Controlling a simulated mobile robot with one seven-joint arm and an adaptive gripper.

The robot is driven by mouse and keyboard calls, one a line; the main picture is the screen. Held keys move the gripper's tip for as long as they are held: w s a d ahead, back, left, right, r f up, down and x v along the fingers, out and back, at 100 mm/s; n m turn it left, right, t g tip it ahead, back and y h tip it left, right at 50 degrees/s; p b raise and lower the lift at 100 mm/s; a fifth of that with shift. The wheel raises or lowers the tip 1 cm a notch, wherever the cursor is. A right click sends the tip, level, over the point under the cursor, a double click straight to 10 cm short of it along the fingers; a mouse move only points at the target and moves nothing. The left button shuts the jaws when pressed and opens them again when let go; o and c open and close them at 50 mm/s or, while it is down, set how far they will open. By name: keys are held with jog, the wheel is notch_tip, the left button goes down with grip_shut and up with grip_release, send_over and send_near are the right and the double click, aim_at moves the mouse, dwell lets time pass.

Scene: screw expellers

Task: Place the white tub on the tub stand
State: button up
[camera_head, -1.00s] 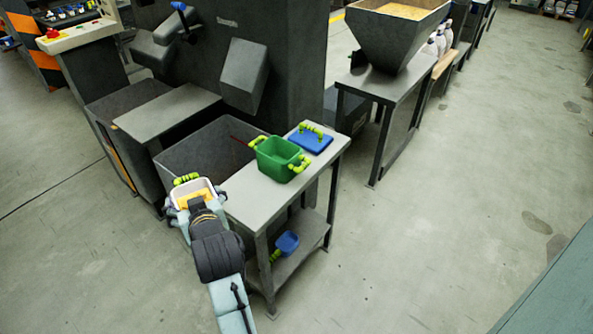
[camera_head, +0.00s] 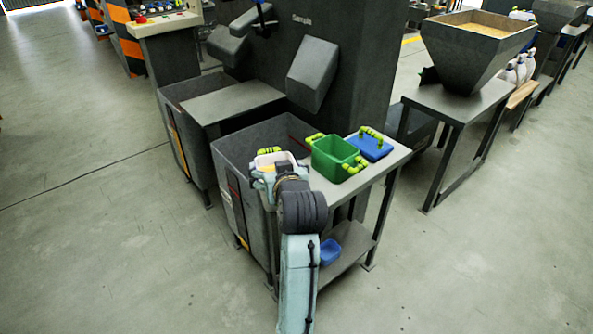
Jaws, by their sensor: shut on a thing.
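The white tub (camera_head: 261,159) is in my gripper (camera_head: 277,172), with a lime-green handle (camera_head: 268,150) on its far side. Its inside shows something yellowish. My gripper is shut on the near side of the tub, and the fingertips are mostly hidden by my own wrist. In the picture the tub lies over the near edge of the grey bin, left of the green tub. I cannot tell its height. No part is clearly marked as the tub stand; a grey platform (camera_head: 232,104) stands under the machine's chutes, behind the tub.
The green tub (camera_head: 333,158) and a blue lid (camera_head: 371,146) are on the grey table (camera_head: 330,190). A blue tub (camera_head: 330,251) is on its lower shelf. The deep grey bin (camera_head: 225,160) stands beside it. A hopper (camera_head: 475,50) is at right. Floor is free at left.

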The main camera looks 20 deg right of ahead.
jog(key=shift+w+d+f+p, duration=0.3)
jog(key=shift+w+d+f, duration=0.35)
jog(key=shift+d, duration=0.35)
jog(key=shift+w+d+f+p, duration=0.35)
jog(key=shift+w+d+f, duration=0.3)
jog(key=shift+d, duration=0.3)
jog(key=shift+w+d+f+p, duration=0.3)
jog(key=shift+w+d+f, duration=0.25)
jog(key=shift+d+f, duration=0.35)
jog(key=shift+d, duration=0.1)
jog(key=o, duration=1.3)
jog(key=shift+r, duration=0.25)
jog(key=b+v, duration=0.1)
jog(key=v, duration=1.1)
jog(key=shift+b, duration=0.3)
